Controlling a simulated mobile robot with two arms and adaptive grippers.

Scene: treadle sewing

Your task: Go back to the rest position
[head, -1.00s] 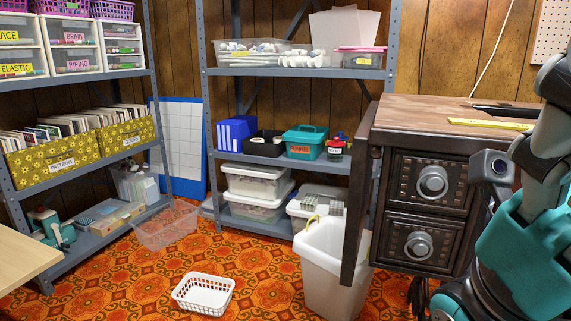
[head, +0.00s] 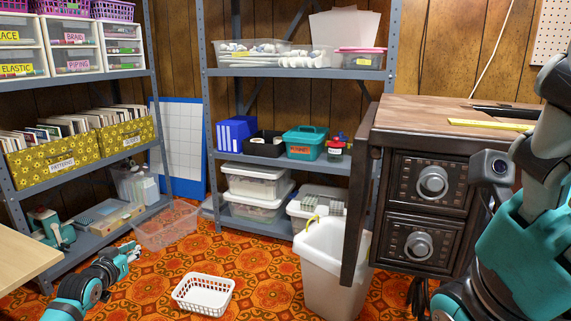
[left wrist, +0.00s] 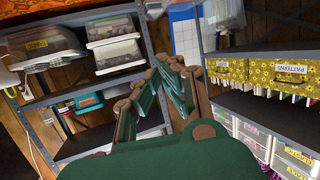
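My left gripper (head: 131,251) comes in from the lower left in the head view, above the orange patterned floor near the clear bin and the left shelf. In the left wrist view its green fingers with brown joints (left wrist: 168,72) run together at the tips; it looks shut, and nothing shows between them. My right arm stands folded at the right edge of the head view, in front of the drawer cabinet (head: 428,225). Its gripper is not in view.
A white basket (head: 203,295) and a clear bin (head: 168,226) stand on the floor. A pale waste bin (head: 333,275) stands beside the cabinet. Metal shelves line the left and back, and a light table corner (head: 22,258) juts in at left. Floor shows around the basket.

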